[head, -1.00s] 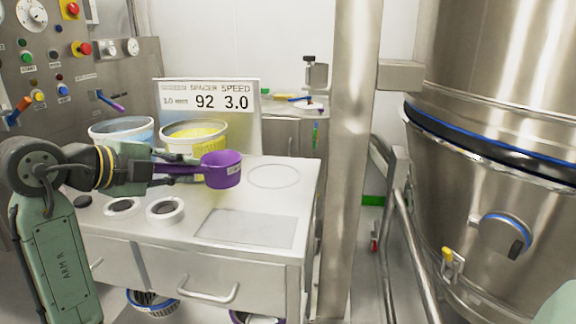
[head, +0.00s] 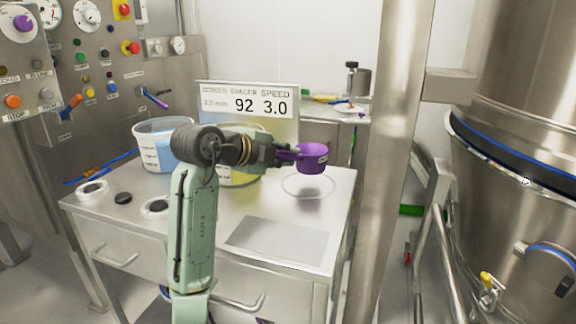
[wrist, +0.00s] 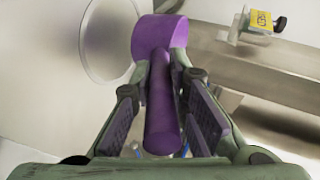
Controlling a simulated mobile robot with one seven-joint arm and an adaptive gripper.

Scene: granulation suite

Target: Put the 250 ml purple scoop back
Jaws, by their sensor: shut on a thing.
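The purple scoop (head: 313,158) is held above the far right part of the steel cart top (head: 210,222). My gripper (head: 287,155) is shut on its handle, and the cup sticks out to the right. In the wrist view the purple handle (wrist: 161,110) lies between the two finger pads of my gripper (wrist: 165,112), with the cup (wrist: 158,35) beyond. A thin circle outline (head: 308,185) is marked on the cart top just below the scoop. The scoop appears apart from the surface. The wrist view also shows a round outline (wrist: 112,38) beside the cup.
A blue-filled tub (head: 152,150) and a yellow-filled tub (head: 240,178), partly hidden by my arm, stand at the back left. A sign (head: 245,103) stands behind. White rings (head: 92,190) lie at the left. A steel post (head: 385,180) rises to the right. A grey rectangle (head: 277,241) is bare.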

